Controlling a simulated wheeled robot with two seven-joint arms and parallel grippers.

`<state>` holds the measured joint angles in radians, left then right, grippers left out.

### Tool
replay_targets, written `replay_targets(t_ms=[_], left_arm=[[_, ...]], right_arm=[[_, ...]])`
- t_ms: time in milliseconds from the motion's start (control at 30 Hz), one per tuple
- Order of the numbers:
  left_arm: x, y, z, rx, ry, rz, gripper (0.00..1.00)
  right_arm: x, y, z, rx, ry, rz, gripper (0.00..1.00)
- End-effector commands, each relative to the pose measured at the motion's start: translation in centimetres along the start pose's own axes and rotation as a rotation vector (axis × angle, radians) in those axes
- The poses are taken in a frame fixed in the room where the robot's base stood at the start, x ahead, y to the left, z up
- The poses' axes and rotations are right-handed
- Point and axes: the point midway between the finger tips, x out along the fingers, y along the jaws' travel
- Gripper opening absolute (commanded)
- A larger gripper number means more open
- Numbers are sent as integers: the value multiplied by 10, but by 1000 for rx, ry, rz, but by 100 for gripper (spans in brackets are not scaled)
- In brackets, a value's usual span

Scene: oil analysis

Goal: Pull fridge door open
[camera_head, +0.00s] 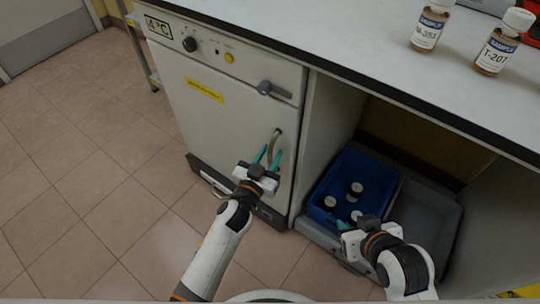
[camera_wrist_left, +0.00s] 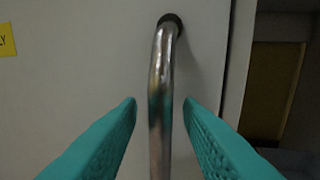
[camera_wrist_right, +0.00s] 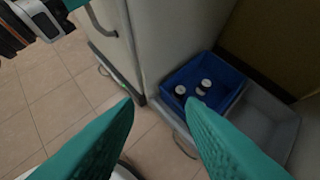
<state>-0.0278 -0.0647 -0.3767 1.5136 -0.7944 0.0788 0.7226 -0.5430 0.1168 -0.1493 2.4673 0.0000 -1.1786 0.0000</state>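The fridge (camera_head: 205,110) is a grey-white cabinet under the counter, with a 4°C display, knobs and a yellow label; its door looks closed. Its handle (camera_head: 275,144) is a curved vertical metal bar near the door's right edge. In the left wrist view the handle (camera_wrist_left: 161,90) runs between the teal fingers of my left gripper (camera_wrist_left: 160,105), with a gap on both sides. My left gripper (camera_head: 267,158) is open around the handle, fingers pointing at the door. My right gripper (camera_wrist_right: 160,105) is open and empty, in front of the open shelf space right of the fridge.
Two sample bottles (camera_head: 430,27) (camera_head: 500,45) stand on the counter. The tiled floor (camera_head: 80,170) left of the fridge is clear.

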Motion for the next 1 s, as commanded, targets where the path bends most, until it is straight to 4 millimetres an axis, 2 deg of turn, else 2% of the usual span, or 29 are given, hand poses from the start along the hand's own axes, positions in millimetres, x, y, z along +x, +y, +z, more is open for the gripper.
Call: replay_targets(t_ms=[300,367,500,533,867,1000], left_arm=[[3,0,0,0,0,0,33],[3,0,0,0,0,0,24],[3,0,0,0,0,0,1],[3,0,0,0,0,0,0],[1,0,0,1,1,-3,0],[-5,2,1,2,2,-15,0]], right_arm=[[1,0,3,0,-16,1,36],[1,0,3,0,-16,1,36],[1,0,3,0,-15,1,36],[1,0,3,0,-15,1,36],[0,0,2,0,-7,1,36],[-5,-2,-12,2,71,-5,36]])
